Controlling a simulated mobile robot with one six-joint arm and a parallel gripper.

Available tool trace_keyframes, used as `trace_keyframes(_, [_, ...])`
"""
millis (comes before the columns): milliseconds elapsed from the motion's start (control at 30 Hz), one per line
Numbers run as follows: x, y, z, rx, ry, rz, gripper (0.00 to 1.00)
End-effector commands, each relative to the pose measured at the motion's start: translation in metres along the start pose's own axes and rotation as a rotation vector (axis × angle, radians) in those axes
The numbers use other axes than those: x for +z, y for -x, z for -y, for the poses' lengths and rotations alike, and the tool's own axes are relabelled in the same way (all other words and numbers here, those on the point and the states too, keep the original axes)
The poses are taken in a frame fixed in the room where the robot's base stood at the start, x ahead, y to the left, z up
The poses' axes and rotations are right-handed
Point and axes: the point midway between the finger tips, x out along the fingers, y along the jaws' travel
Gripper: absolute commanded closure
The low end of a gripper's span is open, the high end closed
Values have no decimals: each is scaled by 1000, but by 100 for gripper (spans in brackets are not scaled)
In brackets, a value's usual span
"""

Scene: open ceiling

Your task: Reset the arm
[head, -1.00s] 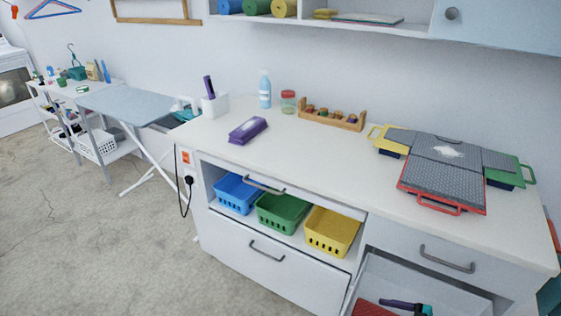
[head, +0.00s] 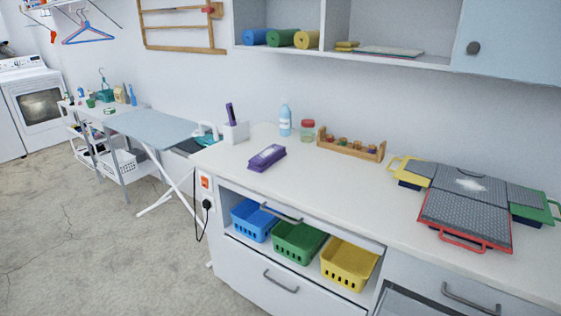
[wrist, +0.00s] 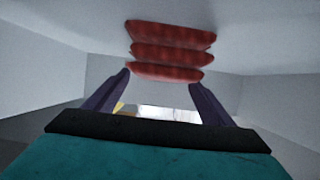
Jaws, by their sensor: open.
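My gripper (wrist: 160,80) shows in the wrist view, with a teal body and two purple fingers spread apart. It is open, and nothing is visibly held between the fingers. A red ridged thing (wrist: 172,50) of three rounded bars is just beyond the fingertips; I cannot tell whether they touch it. Pale grey walls surround it, like the inside of a drawer. The gripper and arm are not in the head view.
Blue (head: 253,220), green (head: 298,242) and yellow (head: 348,265) baskets sit in the open shelf. Grey-plated pieces (head: 468,208) lie on the right counter. The floor at left is clear.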

Motion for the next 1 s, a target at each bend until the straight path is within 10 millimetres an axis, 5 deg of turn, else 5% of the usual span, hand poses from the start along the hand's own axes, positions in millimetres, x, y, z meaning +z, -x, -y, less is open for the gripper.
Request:
trace_keyframes(800, [1,91,0,2,-1,0,24])
trace_keyframes(1000, [-1,70,1,-3,0,-1,24])
